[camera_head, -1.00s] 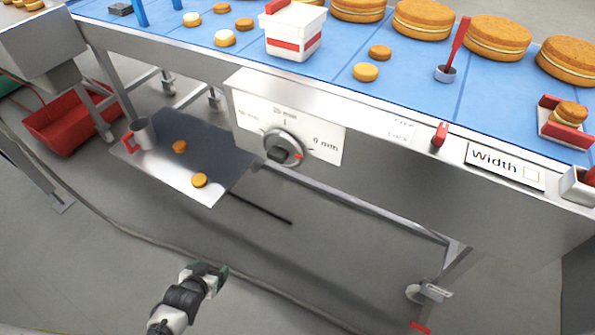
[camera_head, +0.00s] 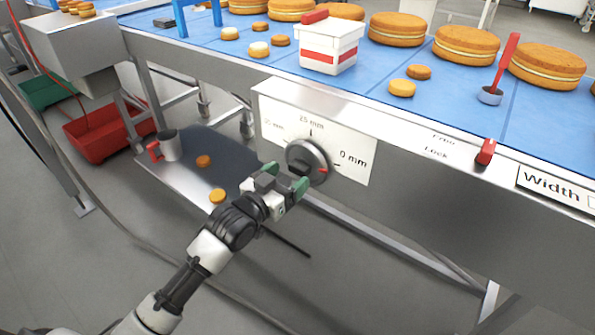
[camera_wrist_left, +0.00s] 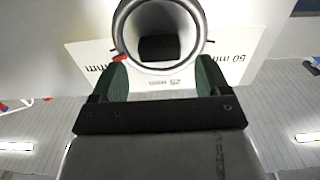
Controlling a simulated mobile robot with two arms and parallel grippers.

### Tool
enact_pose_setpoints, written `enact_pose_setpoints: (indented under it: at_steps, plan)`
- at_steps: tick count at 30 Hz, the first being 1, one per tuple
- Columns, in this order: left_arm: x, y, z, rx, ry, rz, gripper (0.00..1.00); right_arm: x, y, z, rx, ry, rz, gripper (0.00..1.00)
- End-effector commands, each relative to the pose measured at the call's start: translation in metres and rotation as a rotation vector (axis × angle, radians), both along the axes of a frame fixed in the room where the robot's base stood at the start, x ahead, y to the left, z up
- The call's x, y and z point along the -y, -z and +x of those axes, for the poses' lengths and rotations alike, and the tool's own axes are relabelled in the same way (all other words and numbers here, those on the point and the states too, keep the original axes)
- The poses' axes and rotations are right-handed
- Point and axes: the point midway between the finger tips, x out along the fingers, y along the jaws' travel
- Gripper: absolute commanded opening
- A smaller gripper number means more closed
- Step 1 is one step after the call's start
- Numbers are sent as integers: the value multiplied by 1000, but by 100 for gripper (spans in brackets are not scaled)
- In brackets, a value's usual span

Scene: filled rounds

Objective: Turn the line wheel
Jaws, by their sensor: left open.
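The line wheel (camera_head: 308,160) is a round grey knob on a white dial plate (camera_head: 352,165) on the conveyor's steel front. Its red mark points toward the "0 mm" label at the right. My left gripper (camera_head: 286,178) is open, just in front of the wheel's lower left part, and its green fingertips overlap the wheel's edge in the head view. In the left wrist view the wheel (camera_wrist_left: 160,62) fills the top middle, with the two green fingers (camera_wrist_left: 160,82) on either side of its lower part. I cannot tell whether they touch it. My right gripper is out of view.
A steel shelf (camera_head: 185,183) with a mug (camera_head: 169,145) and two small cakes lies at the left below the belt. A red lever (camera_head: 486,151) labelled "Lock" is right of the dial. Cakes and a white and red tub (camera_head: 329,46) stand on the blue belt.

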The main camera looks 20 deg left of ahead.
Motion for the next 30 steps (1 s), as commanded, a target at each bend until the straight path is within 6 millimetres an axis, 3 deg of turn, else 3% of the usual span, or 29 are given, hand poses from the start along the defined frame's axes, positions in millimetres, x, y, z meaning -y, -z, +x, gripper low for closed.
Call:
enact_pose_setpoints:
  at_steps: [7,18,28,30]
  plan:
    - [11,1,31,0,0,0,77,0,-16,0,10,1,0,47]
    - [14,0,36,-1,0,0,77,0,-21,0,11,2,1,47]
    - [13,0,36,-1,0,0,28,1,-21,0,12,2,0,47]
    - [13,0,36,-1,0,0,27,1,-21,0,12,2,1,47]
